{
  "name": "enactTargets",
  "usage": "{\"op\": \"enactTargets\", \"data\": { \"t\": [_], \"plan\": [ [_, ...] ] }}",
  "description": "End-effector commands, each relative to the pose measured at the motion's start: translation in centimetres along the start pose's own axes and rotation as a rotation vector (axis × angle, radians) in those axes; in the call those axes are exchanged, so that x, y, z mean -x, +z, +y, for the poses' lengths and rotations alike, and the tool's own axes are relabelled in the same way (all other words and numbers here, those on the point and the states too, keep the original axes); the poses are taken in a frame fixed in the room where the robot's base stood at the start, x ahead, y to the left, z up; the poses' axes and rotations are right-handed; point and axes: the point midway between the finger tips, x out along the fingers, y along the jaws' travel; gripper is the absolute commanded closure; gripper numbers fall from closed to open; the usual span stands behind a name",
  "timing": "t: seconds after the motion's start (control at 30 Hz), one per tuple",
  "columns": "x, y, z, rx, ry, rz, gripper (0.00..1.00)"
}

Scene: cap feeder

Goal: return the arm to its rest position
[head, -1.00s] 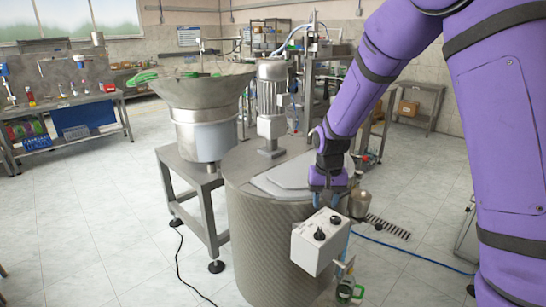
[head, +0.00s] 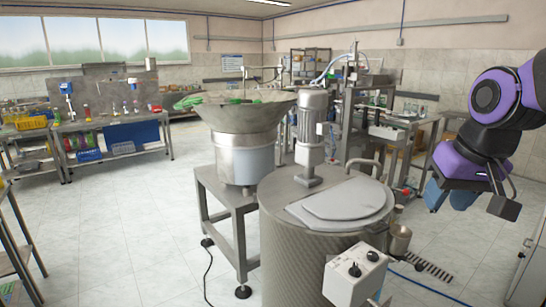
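My gripper (head: 449,197) hangs at the right of the head view, at the end of my purple and black arm (head: 505,100). The upper part of my arm is cut off by the right edge of the picture.
A white control box (head: 355,278) with black knobs is on the drum's front. A motor (head: 311,135) stands on the drum's top. The cap hopper (head: 242,115) is left of it. A steel pot (head: 399,240) stands right of the drum. Floor at left (head: 130,240) is clear.

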Motion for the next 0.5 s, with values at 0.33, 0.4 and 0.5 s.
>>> {"op": "enactTargets", "data": {
  "t": [0.33,0.4,0.5],
  "plan": [
    [4.9,7.0,1.3,0.047,0.030,0.118,0.61],
    [5.3,8.0,1.5,0.053,0.037,0.133,0.61],
    [5.6,8.9,1.6,0.059,0.044,0.147,0.61]
  ]
}}
